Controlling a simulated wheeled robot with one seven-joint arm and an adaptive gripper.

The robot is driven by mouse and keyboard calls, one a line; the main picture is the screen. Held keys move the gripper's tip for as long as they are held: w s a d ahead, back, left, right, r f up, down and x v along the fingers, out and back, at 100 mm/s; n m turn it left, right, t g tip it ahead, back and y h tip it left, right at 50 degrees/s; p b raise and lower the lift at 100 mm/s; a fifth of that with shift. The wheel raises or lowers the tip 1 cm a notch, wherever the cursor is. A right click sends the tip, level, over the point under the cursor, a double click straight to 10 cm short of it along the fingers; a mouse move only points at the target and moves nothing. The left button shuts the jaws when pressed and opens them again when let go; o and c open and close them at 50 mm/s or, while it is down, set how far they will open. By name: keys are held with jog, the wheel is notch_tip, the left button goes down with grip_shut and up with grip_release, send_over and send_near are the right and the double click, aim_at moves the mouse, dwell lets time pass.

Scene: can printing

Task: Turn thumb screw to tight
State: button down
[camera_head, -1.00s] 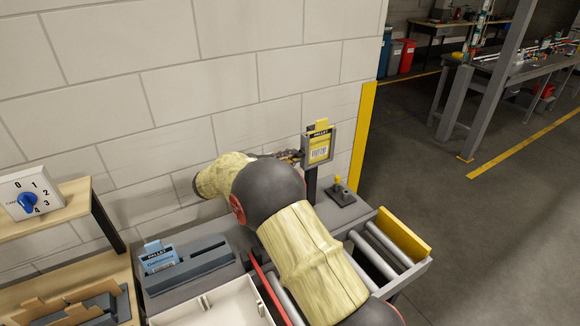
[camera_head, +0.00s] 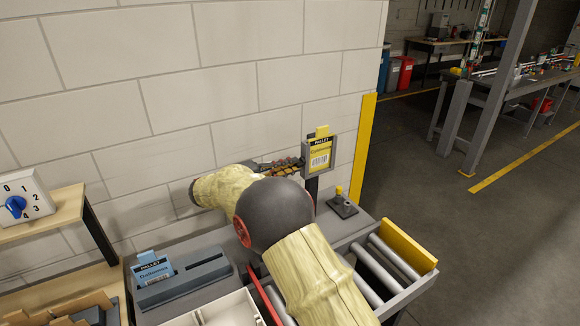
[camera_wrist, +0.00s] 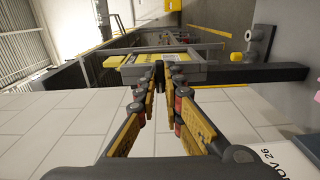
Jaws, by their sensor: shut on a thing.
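The thumb screw (camera_wrist: 159,72) seems to be the small dark piece at the side of the card holder, between my fingertips in the wrist view; its shape is mostly hidden. My gripper (camera_wrist: 162,90) is shut on it, with yellow and dark fingers converging there. In the head view my gripper (camera_head: 292,164) reaches from the left to the left side of the grey card holder (camera_head: 335,150). The holder carries a yellow PALLET card (camera_head: 320,157) and stands upright on a dark post (camera_head: 312,188). Whether the screw is tight cannot be seen.
A small lever with a yellow knob (camera_head: 339,190) stands right of the post. A blue card (camera_head: 152,271) sits in a slotted block at lower left. Rollers (camera_head: 375,270) lie at lower right. The brick wall (camera_head: 150,120) is close behind my arm.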

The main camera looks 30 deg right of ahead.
jog(key=shift+f, duration=0.1)
jog(key=c, duration=1.9)
grip_release()
jog(key=shift+a, duration=0.15)
jog(key=a, duration=1.1)
jog(key=shift+s+a, duration=0.2)
jog(key=shift+a, duration=0.2)
